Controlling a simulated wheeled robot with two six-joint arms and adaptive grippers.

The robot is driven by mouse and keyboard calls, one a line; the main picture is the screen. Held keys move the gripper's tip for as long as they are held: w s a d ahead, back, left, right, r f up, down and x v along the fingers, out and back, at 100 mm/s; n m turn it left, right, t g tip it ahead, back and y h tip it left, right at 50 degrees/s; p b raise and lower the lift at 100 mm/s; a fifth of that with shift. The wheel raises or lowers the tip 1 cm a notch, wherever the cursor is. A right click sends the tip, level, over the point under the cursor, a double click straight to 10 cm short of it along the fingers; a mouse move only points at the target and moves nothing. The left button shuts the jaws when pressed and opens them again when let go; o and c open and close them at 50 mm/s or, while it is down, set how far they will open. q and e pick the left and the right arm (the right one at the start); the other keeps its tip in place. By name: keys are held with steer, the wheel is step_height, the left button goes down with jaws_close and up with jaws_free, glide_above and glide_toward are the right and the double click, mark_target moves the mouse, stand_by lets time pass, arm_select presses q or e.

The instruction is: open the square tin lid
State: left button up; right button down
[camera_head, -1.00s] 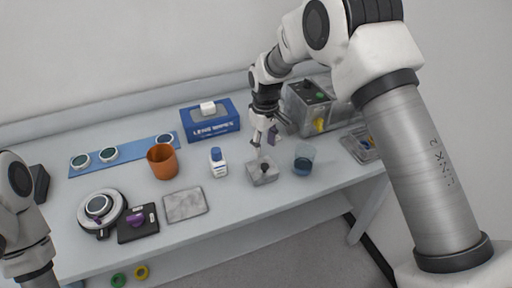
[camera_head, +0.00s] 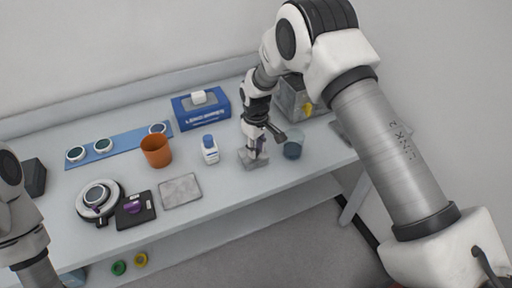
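The small square grey tin (camera_head: 250,163) stands near the front edge of the bench, right of the middle. Its lid seems to be on, but the knob seen on top earlier is now mostly hidden. My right gripper (camera_head: 260,149) points down right over the tin, its fingertips at the top of it. I cannot tell whether the fingers are closed on the lid knob or only around it. My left arm shows at the left edge, but its gripper is out of view.
A glass beaker with dark blue liquid (camera_head: 293,147) stands close right of the tin. A white bottle with a blue cap (camera_head: 210,150) stands left of it. Behind are a blue wipes box (camera_head: 202,108) and a grey instrument box (camera_head: 296,98). A grey square plate (camera_head: 180,191) lies left.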

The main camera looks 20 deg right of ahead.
steer(key=shift+w+r+g, duration=0.2)
steer(key=shift+w+g, duration=0.1)
steer(key=shift+g, duration=0.3)
steer(key=shift+w+r+g, duration=0.1)
steer(key=shift+w+g, duration=0.35)
steer(key=shift+g, duration=0.35)
steer(key=shift+w+g+b, duration=0.2)
steer(key=shift+g+b, duration=0.1)
steer(key=shift+b, duration=0.2)
steer(key=b, duration=0.1)
steer(key=g+b, duration=0.1)
steer(key=b, duration=0.1)
steer(key=shift+w+a+r+g+b, duration=0.1)
steer(key=shift+w+r+g+b, duration=0.05)
steer(key=shift+w+g+b, duration=0.2)
steer(key=shift+w+r+g+b, duration=0.1)
steer(key=shift+r+g+b, duration=0.15)
steer(key=shift+r+b, duration=0.15)
